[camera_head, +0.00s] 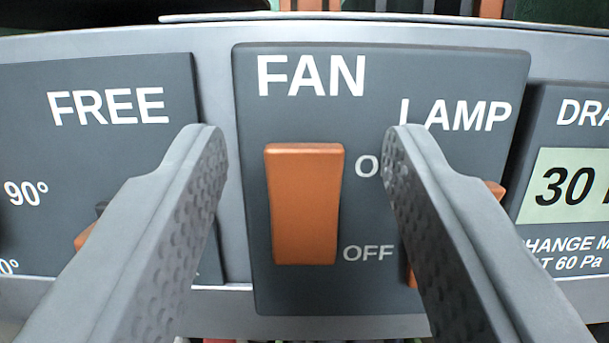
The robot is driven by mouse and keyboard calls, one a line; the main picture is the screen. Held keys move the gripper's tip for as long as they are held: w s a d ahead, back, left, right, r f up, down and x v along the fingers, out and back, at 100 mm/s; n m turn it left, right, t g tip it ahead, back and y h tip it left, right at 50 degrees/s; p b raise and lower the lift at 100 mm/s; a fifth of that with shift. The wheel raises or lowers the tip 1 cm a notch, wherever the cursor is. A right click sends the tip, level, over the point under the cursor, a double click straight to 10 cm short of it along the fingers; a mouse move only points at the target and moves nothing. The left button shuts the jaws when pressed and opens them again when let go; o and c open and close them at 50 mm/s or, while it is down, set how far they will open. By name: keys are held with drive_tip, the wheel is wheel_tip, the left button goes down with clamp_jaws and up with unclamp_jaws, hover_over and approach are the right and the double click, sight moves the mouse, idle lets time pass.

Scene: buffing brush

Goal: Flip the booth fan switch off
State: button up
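The fan switch (304,205) is an orange upright rocker on a dark grey panel (270,290), under the white word FAN. A lighter edge shows along its top. OFF is printed beside its lower end; a label by its upper part is mostly hidden by my right finger, with only an O showing. My gripper (305,138) is open and empty. Its two grey, dimpled fingers stand to the left and right of the rocker, with clear gaps to it in the picture. Whether the fingertips touch the panel I cannot tell.
A second orange switch (411,265) under the word LAMP is mostly hidden behind my right finger. At left is a FREE panel (150,75) with a partly hidden orange part. At right, a display (570,186) reads 30, cut off by the picture edge.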

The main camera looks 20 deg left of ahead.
drive_tip(key=shift+s, duration=0.1)
idle(0.4)
drive_tip(key=v, duration=1.7)
drive_tip(key=shift+s+d, duration=0.1)
